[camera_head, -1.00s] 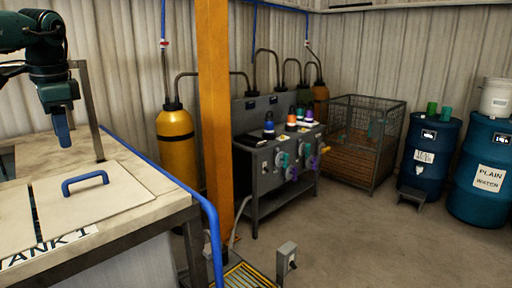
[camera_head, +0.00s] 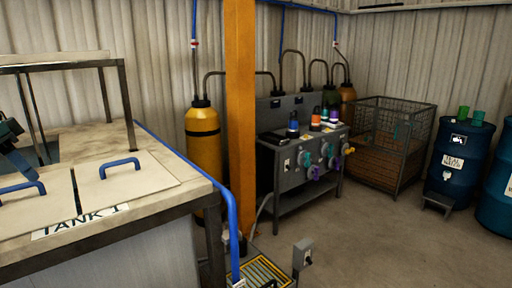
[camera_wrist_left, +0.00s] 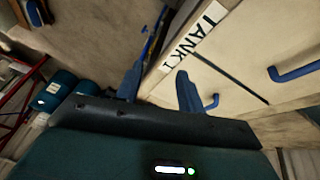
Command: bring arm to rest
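My left gripper (camera_head: 20,160) shows only in part at the left edge of the head view, low by the rear of the tank behind its lids. In the left wrist view the two blue fingers of my left gripper (camera_wrist_left: 158,88) stand apart with nothing between them. The TANK 1 bench (camera_head: 150,212) is below and beside it, with two pale lids that carry blue handles. The TANK 1 label (camera_wrist_left: 203,28) and a lid handle also show in the left wrist view. My right gripper is in no view.
A metal frame (camera_head: 122,88) rises from the tank top near my left arm. A blue pipe (camera_head: 232,215) runs along the bench edge. An orange post (camera_head: 240,120), a yellow cylinder (camera_head: 203,135) and a valve bench (camera_head: 300,165) stand to the right. Open floor lies beyond.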

